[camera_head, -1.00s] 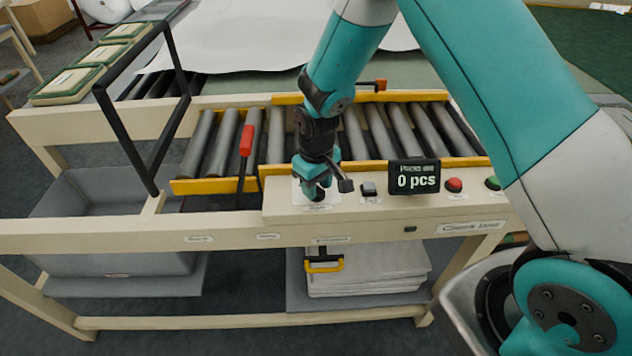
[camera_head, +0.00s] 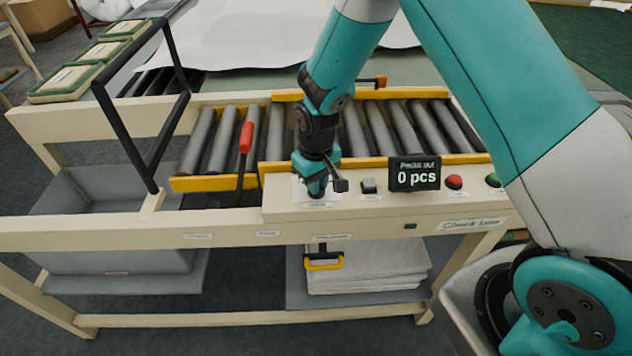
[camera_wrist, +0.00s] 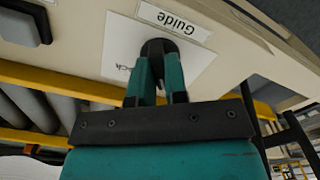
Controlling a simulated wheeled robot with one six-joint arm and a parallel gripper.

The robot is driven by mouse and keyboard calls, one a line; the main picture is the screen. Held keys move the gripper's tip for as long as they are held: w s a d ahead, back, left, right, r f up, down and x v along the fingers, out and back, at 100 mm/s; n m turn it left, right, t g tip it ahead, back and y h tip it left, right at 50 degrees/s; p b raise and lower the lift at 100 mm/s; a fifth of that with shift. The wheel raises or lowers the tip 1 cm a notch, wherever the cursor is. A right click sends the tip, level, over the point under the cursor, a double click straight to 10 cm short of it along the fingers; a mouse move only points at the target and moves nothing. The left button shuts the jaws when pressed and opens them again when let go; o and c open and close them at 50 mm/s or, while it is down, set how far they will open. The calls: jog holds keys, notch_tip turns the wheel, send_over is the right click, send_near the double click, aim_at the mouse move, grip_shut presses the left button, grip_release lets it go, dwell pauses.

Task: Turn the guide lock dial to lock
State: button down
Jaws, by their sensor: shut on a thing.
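The guide lock dial (camera_wrist: 158,47) is a dark round knob on a white plate (camera_wrist: 118,45) in the wrist view, with a "Guide" label (camera_wrist: 174,20) beside it. Part of a word ending in "ck" shows on the plate. My gripper (camera_wrist: 160,72) is shut on the dial, with a teal finger on each side. In the head view my gripper (camera_head: 317,188) points down onto the bench's front panel and hides most of the dial. The dial's pointer and exact setting are hidden.
Right of my gripper are a dark switch (camera_head: 368,186), a "0 pcs" display (camera_head: 414,174) and a red button (camera_head: 453,182). A red-handled lever (camera_head: 246,138) stands to the left. Grey rollers (camera_head: 385,128) between yellow guide rails lie behind.

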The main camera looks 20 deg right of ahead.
jog(key=m+b, duration=0.1)
jog(key=m, duration=0.3)
jog(key=shift+w, duration=0.1)
jog(key=m, duration=0.4)
jog(key=shift+b, duration=0.35)
jog(key=m+b, duration=0.1)
jog(key=m, duration=0.5)
jog(key=shift+r+m, duration=0.1)
jog(key=shift+m, duration=0.3)
jog(key=c, duration=1.1)
grip_release()
jog(key=shift+c, duration=0.2)
notch_tip(320, 180, up, 17)
jog(key=b, duration=0.2)
jog(key=shift+r, duration=0.2)
